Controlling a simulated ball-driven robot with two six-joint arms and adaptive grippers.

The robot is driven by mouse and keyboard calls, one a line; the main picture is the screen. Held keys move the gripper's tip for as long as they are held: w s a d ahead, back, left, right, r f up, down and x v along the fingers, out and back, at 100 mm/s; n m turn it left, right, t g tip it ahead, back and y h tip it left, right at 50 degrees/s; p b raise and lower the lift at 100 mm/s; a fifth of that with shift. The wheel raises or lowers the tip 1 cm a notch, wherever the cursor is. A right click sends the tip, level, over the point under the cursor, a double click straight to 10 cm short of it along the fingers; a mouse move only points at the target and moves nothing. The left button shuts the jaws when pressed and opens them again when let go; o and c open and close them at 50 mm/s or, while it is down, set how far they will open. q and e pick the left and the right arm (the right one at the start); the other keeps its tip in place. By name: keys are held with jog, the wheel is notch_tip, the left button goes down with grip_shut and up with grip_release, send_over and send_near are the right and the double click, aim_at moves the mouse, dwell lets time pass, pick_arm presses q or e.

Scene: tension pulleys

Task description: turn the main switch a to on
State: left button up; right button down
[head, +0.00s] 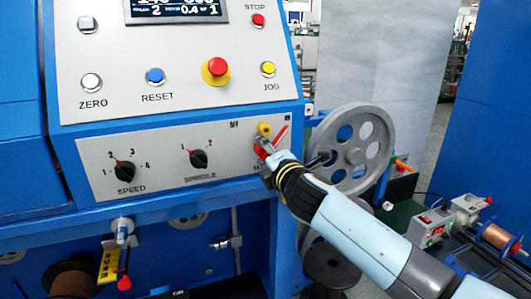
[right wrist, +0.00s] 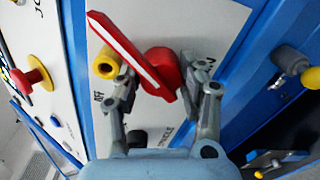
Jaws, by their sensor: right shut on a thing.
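The main switch, a red rotary handle with a white stripe (head: 282,134), sits at the right end of the lower grey panel. My right gripper (head: 264,147) is at it, and its hand covers part of the switch and its label in the head view. In the right wrist view the red switch (right wrist: 166,68) is between the two fingers of my right gripper (right wrist: 165,85), which are shut on its red body. Its long striped arm points to the upper left there, close to a yellow cylinder (right wrist: 105,63). My left gripper is not in view.
The lower panel also bears the speed knob (head: 125,171) and a second black knob (head: 199,158). Above are the red mushroom button (head: 216,70) and yellow JOG button (head: 269,69). A grey spoked pulley (head: 351,149) stands close behind my right forearm.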

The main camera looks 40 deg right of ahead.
jog(key=c, duration=0.7)
grip_release()
jog(key=shift+c, duration=0.2)
